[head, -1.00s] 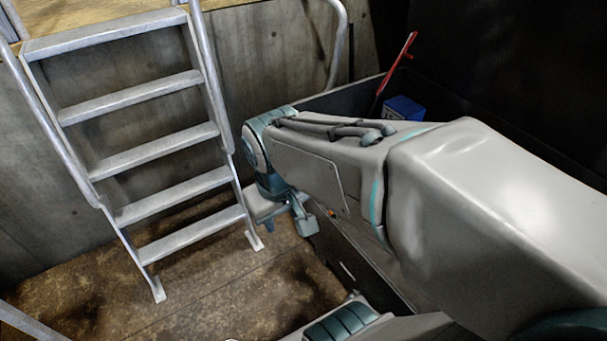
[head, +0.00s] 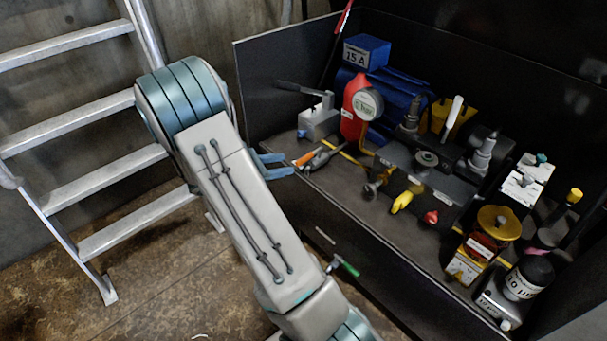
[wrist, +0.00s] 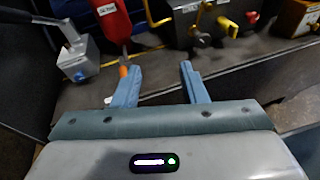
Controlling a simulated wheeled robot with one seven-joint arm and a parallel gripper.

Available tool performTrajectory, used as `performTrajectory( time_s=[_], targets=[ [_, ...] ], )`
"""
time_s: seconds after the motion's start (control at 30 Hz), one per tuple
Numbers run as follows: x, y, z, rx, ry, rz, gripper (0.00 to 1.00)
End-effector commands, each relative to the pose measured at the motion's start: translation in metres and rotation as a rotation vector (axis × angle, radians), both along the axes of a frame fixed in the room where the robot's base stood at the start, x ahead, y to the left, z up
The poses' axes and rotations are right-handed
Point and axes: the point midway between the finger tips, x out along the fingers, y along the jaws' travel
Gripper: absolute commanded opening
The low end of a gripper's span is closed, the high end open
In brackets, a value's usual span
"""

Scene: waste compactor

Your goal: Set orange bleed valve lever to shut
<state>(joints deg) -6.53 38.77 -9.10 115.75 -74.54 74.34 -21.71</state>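The orange lever end (head: 306,157) shows at the left front of the dark bench, below the red gauge unit, beside a grey shaft. It also shows in the wrist view (wrist: 123,71), at or just behind my left fingertip. I cannot tell whether they touch, and its valve body and exact angle are unclear. My gripper (head: 290,164) is at the bench's left front edge, left of the orange end. In the wrist view my gripper (wrist: 158,75) has its two blue fingers wide apart with nothing between them.
The red gauge unit (head: 358,108) and a grey box with a dark lever (head: 318,121) stand behind. A metal ladder (head: 95,180) stands left.

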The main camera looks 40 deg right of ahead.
Motion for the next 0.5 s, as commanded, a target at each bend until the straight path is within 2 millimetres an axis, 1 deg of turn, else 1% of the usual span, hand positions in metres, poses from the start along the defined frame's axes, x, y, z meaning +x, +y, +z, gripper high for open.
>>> performTrajectory(
  time_s=[0.03,0.1,0.2,0.3,0.4,0.5],
  targets=[
    [0.012,-0.003,-0.037,-0.048,0.062,0.048,0.39],
    [0.026,-0.007,-0.061,-0.11,0.131,0.112,0.39],
    [0.043,-0.009,-0.089,-0.18,0.209,0.187,0.39],
    [0.055,-0.01,-0.107,-0.228,0.261,0.241,0.39],
    [0.061,-0.01,-0.116,-0.255,0.289,0.269,0.39],
    [0.064,-0.016,-0.118,-0.263,0.298,0.276,0.39]
  ],
)
